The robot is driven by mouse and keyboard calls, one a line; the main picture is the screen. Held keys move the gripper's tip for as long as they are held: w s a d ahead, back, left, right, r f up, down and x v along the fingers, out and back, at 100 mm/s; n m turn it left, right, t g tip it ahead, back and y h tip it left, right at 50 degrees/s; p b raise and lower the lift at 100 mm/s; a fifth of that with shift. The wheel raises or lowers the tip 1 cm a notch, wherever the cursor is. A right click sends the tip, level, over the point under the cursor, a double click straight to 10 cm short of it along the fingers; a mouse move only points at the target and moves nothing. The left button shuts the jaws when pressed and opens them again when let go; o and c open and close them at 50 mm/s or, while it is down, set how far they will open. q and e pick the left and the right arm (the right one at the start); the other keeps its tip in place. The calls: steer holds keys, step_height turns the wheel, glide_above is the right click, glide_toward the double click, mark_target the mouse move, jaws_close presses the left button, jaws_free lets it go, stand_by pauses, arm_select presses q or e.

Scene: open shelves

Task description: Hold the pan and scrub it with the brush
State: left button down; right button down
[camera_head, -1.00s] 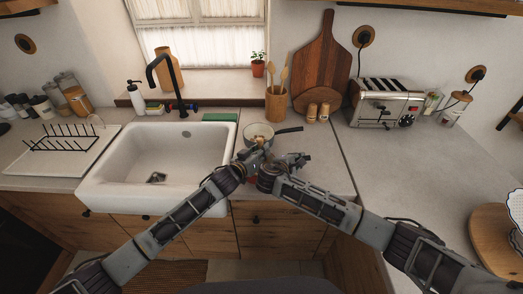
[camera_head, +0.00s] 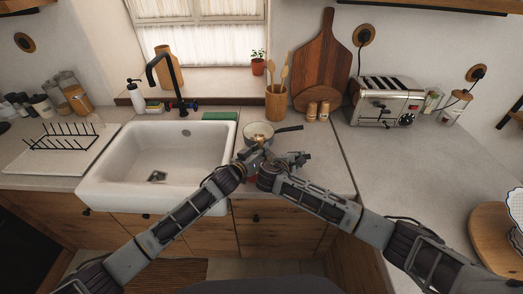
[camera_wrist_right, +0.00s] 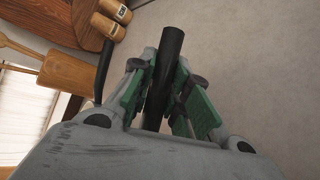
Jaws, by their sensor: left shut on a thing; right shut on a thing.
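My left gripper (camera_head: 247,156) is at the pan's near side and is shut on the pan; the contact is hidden. My right gripper (camera_head: 268,163) is close beside it. In the right wrist view its green-padded fingers (camera_wrist_right: 166,95) are shut on a black rod (camera_wrist_right: 167,65), seemingly the brush's handle. A small brownish shape (camera_head: 260,138) shows in the pan, perhaps the brush head; the bristles are not clear.
The white sink (camera_head: 105,190) is to the left, with a green sponge (camera_head: 219,116) behind its right side. A wooden utensil pot (camera_head: 276,104), cutting board (camera_head: 322,60), two wooden shakers (camera_head: 312,111) and toaster (camera_head: 385,101) stand behind. The right counter (camera_head: 420,160) has free room.

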arm_select(q)
steer(key=shift+f, duration=0.5)
stand_by(0.3)
steer(key=shift+w, duration=0.1)
steer(key=shift+w+a, duration=0.3)
steer(key=shift+w, duration=0.2)
steer(key=shift+w+a, duration=0.3)
steer(key=shift+w, duration=0.2)
steer(key=shift+a, duration=0.1)
steer(key=shift+a+f, duration=0.15)
steer(key=shift+a, duration=1)
steer(key=shift+s, duration=0.15)
steer(key=shift+v, duration=1.05)
steer(key=shift+s+f, duration=0.1)
